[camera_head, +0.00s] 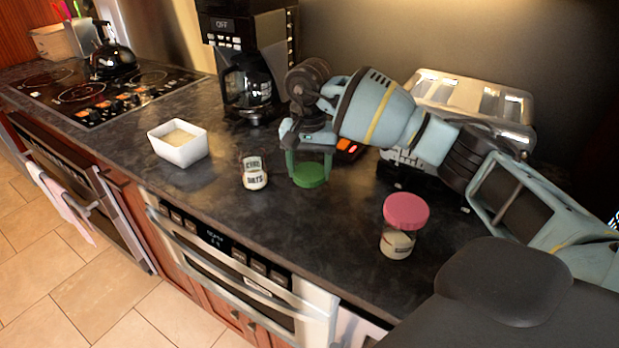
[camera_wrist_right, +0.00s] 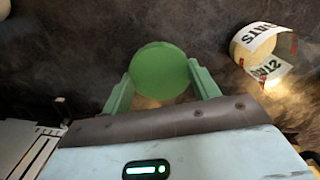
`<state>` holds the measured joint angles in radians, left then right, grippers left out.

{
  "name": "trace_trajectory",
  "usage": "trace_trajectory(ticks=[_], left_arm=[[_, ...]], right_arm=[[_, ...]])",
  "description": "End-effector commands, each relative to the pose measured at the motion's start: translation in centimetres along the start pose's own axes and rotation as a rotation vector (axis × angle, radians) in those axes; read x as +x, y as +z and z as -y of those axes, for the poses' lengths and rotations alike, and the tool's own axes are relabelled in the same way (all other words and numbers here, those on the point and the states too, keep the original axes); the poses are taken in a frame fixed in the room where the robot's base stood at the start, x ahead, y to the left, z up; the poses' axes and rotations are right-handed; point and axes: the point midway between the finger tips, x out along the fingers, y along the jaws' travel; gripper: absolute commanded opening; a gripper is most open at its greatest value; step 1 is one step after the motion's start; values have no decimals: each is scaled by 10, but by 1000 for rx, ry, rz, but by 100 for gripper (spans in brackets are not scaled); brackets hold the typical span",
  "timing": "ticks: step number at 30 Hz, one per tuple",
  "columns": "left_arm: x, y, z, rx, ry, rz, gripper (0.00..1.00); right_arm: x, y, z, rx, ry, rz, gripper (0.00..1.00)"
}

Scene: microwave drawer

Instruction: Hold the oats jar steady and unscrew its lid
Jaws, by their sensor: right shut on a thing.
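The oats jar (camera_head: 254,172) stands on the dark counter, its top open with no lid on it and its label reading OATS. It also shows at the upper right of the right wrist view (camera_wrist_right: 262,46). A round green lid (camera_head: 311,175) is to the right of the jar, apart from it. My right gripper (camera_head: 308,160) points down, its two fingers shut on the lid's sides, as the right wrist view shows around the lid (camera_wrist_right: 160,70). The lid is low over the counter; I cannot tell if it touches. My left gripper is out of view.
A jar with a pink lid (camera_head: 405,212) stands to the right. A white bowl (camera_head: 180,151) is to the left. A coffee maker (camera_head: 247,75) and a toaster (camera_head: 470,100) stand behind. The counter's front edge runs above the microwave drawer (camera_head: 235,265).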

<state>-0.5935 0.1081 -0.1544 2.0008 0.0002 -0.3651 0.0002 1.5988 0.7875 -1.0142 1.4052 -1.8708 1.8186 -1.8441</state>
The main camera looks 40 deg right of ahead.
Motion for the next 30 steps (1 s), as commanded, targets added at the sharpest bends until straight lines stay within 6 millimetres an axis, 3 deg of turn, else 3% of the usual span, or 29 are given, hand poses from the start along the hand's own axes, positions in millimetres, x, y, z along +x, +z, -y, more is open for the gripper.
trace_trajectory(ticks=[8,20,21,26,30], left_arm=[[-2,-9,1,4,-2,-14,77],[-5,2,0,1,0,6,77],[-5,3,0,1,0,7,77],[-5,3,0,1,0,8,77],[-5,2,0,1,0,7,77]], right_arm=[[32,-3,0,-1,0,-1,33],[39,-3,0,0,1,0,33],[40,-3,0,0,1,0,62],[39,-3,0,0,0,-1,82],[38,-3,0,0,0,-1,82]])
